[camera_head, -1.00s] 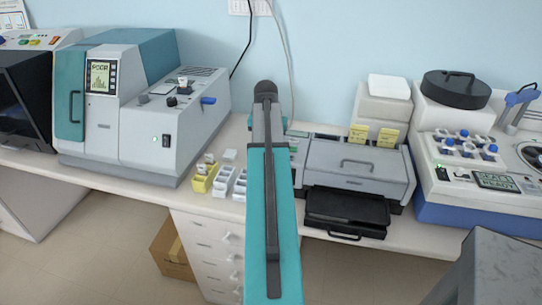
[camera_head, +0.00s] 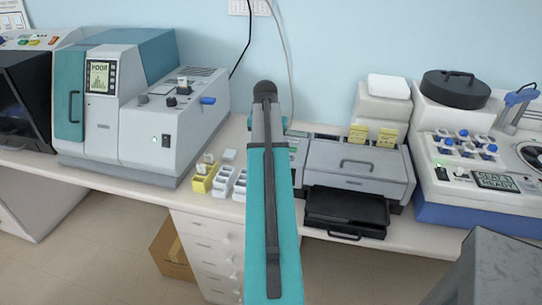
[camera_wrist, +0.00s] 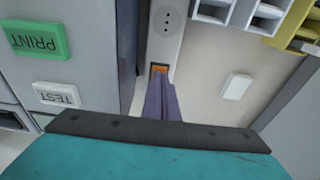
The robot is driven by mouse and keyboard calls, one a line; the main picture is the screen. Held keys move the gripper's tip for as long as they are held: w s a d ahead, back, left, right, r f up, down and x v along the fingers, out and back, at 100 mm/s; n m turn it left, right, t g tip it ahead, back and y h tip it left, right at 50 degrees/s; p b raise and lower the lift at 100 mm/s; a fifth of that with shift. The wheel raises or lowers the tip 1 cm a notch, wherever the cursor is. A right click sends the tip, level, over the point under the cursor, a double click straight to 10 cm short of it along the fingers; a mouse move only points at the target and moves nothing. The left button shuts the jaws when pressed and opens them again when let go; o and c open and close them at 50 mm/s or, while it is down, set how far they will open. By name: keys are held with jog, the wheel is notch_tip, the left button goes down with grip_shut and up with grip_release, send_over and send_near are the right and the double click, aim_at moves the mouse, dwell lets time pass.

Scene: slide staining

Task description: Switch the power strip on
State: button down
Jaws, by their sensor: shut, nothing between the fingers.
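The power strip (camera_wrist: 165,35) shows in the wrist view as a pale grey bar with a dark-holed socket at the top. Its orange switch (camera_wrist: 159,69) sits at the lower end. My gripper (camera_wrist: 161,80) is shut and empty, with its purple fingers pointing at the switch. The fingertips overlap the switch's lower edge in the picture; whether they touch it I cannot tell. In the head view my teal arm hides the gripper and the strip.
A grey device with a green PRINT button (camera_wrist: 38,39) and a white TEST button (camera_wrist: 57,94) stands close left of the strip in the wrist view. White racks (camera_wrist: 215,10) and a yellow rack (camera_wrist: 297,22) stand right. A small white block (camera_wrist: 236,86) lies on the bench.

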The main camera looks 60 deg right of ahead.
jog(key=shift+f, duration=0.65)
dwell(0.9)
jog(key=shift+r, duration=0.1)
notch_tip(320, 180, up, 7)
jog(key=p, duration=0.4)
dwell(0.9)
dwell(0.5)
